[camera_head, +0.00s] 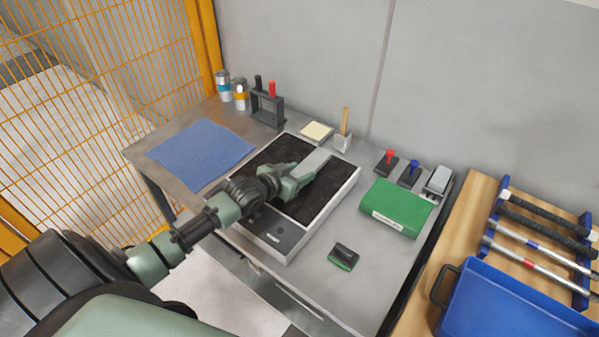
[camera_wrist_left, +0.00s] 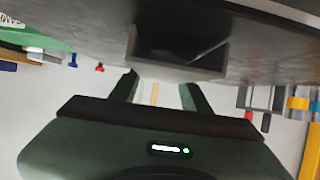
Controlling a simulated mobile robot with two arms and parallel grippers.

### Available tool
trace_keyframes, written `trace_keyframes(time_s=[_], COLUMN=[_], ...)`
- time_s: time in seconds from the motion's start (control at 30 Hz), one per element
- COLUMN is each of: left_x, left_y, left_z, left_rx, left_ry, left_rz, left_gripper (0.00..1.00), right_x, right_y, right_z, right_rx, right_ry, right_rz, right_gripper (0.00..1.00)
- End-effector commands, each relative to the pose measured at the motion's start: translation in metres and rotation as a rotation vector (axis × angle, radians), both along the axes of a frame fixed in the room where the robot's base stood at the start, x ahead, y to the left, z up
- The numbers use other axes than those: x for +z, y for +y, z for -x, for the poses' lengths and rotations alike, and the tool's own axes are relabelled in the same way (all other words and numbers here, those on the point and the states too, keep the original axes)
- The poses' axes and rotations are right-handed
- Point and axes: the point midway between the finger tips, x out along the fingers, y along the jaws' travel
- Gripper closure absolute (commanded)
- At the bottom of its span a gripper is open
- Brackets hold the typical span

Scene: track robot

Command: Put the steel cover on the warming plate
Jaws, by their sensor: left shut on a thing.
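The warming plate (camera_head: 284,242) is a light grey frame around a black speckled surface, with a dark control panel at its front, on the grey table. My left gripper (camera_head: 303,176) reaches over it from the front left. It is shut on the steel cover (camera_head: 319,160), a narrow grey piece stretching past the fingers toward the back right. The cover is over the black surface; whether it touches cannot be told. In the left wrist view, the cover (camera_wrist_left: 178,71) shows as a grey channel at the fingertips (camera_wrist_left: 160,82). My right gripper is not in view.
A blue mat (camera_head: 201,153) lies left of the plate. A brush cup (camera_head: 343,142), yellow notes (camera_head: 316,131) and a tool stand (camera_head: 268,105) are behind. A green box (camera_head: 396,208) and a small dark block (camera_head: 343,256) lie right. A blue tray (camera_head: 515,305) is further right.

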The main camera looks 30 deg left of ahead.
Motion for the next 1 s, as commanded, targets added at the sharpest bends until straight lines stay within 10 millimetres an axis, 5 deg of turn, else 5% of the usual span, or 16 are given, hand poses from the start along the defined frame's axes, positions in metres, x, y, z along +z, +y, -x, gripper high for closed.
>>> trace_keyframes(time_s=[0.07, 0.1, 0.17, 0.57, 1.0], left_x=[-0.002, -0.002, -0.002, 0.002, 0.037], left_y=[0.0, 0.0, 0.0, 0.0, 0.006], left_z=[0.0, 0.0, 0.0, 0.003, 0.081], left_rx=[0.0, 0.0, 0.0, 0.0, -0.002], left_ry=[-0.001, 0.0, 0.0, 0.001, 0.003], left_rz=[0.0, 0.0, 0.0, 0.0, -0.002], left_gripper=[1.0, 0.45, 0.31, 0.31, 0.31], right_x=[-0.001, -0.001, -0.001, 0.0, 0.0], right_y=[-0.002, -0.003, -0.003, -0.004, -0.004], right_z=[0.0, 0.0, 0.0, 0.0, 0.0], right_rx=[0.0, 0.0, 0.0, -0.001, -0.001], right_ry=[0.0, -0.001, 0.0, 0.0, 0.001], right_rz=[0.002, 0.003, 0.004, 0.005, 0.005], right_gripper=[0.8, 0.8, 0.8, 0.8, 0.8])
